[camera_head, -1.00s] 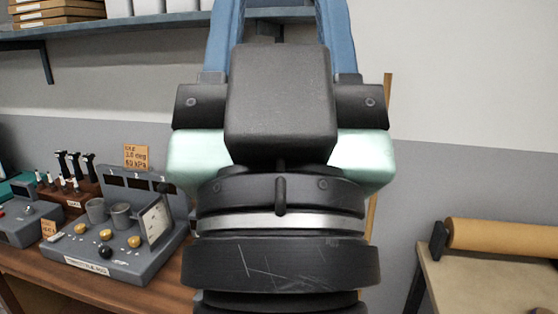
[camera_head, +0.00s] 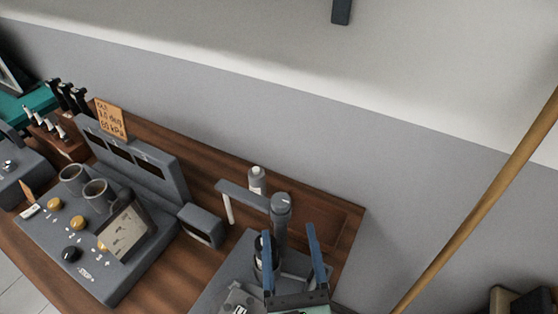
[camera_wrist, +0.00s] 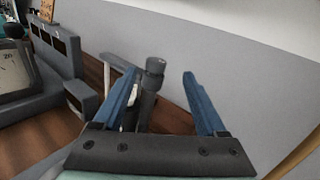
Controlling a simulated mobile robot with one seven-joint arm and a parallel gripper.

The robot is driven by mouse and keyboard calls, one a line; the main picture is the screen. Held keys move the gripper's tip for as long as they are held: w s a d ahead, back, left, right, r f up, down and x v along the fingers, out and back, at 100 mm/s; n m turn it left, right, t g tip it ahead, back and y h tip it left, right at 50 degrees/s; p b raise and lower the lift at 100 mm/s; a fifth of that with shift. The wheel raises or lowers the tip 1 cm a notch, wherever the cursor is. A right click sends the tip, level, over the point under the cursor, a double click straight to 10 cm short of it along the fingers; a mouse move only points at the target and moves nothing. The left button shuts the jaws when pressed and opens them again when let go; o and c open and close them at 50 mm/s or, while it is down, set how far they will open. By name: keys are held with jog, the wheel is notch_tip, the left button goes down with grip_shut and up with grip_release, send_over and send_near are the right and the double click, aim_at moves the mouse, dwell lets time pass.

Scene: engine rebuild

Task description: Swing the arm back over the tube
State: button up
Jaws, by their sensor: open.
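A grey swing arm (camera_head: 243,194) reaches left from a round-capped upright post (camera_head: 281,213) on the bench, with a thin white rod (camera_head: 228,210) hanging from its end. The wrist view also shows the post (camera_wrist: 153,75) and the arm (camera_wrist: 118,62). My gripper (camera_head: 289,232), with two blue fingers, is open and empty. In both views the post appears between the fingers; I cannot tell whether they touch it. A dark cylinder (camera_head: 259,252) stands by the post, partly hidden by the left finger. I cannot tell if it is the tube.
A grey console (camera_head: 125,215) with knobs and two cups stands left on the wooden bench (camera_head: 340,215). A small grey box (camera_head: 200,226) sits between console and post. A white-topped bottle (camera_head: 257,180) stands behind the arm. A slanting wooden pole (camera_head: 480,205) is at right.

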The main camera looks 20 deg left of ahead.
aim_at(280, 194)
jog(key=shift+m, duration=0.7)
jog(key=p+x, duration=0.1)
jog(key=x, duration=0.3)
jog(key=f+p+x, duration=0.1)
jog(key=x, duration=0.3)
jog(key=p+x, duration=0.1)
jog(key=x, duration=0.3)
jog(key=shift+s+a+f, duration=0.1)
jog(key=shift+a+f, duration=0.05)
jog(key=shift+a, duration=0.05)
grip_shut()
dwell(0.5)
